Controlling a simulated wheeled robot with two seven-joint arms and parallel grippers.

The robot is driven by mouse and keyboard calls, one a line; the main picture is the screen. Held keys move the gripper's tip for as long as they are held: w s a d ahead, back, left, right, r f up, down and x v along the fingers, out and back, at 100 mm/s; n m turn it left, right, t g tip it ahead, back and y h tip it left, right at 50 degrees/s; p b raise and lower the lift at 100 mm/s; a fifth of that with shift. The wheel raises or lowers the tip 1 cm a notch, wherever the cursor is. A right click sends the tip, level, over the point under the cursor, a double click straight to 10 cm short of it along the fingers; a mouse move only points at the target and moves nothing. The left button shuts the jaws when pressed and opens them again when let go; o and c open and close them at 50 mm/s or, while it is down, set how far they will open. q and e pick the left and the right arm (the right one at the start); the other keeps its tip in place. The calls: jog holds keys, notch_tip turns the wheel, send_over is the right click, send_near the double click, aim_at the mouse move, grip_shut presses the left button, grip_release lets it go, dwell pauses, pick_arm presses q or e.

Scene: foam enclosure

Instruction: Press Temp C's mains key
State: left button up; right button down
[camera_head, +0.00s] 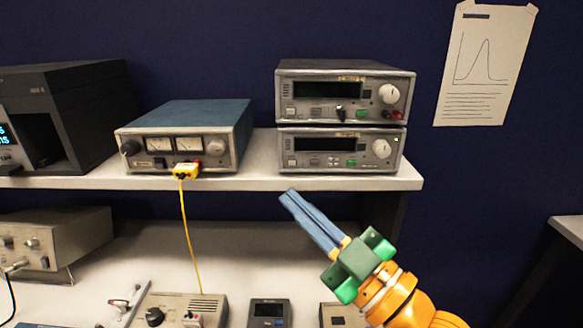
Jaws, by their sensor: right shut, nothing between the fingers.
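No label reading Temp C is legible, so I cannot tell which instrument it is. Two similar grey instruments are stacked at the right end of the shelf. The upper instrument (310,105) and lower instrument (315,160) each have a dark display, a pale round knob and small keys, some of them green. My right gripper (287,196) comes in from the lower right. Its long blue fingers are shut and empty, with the tips just below the shelf's front edge in the picture, under the lower instrument. My left gripper is not in view.
A blue-topped meter box (205,115) with a yellow plug (186,172) and hanging cable stands left on the shelf (245,180). A black unit (75,100) is further left. More instruments stand on the bench below. A paper chart (485,65) hangs at right.

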aim_at(292, 163)
jog(key=w+b, duration=0.1)
jog(key=w, duration=0.6)
jog(key=shift+b, duration=0.3)
jog(key=shift+w, duration=0.1)
jog(key=shift+w, duration=0.1)
dwell(1.5)
jog(key=shift+w, duration=0.35)
jog(key=shift+w+b, duration=0.3)
dwell(0.5)
jog(key=shift+s, duration=0.75)
jog(key=shift+s+p, duration=0.1)
jog(key=shift+p, duration=0.25)
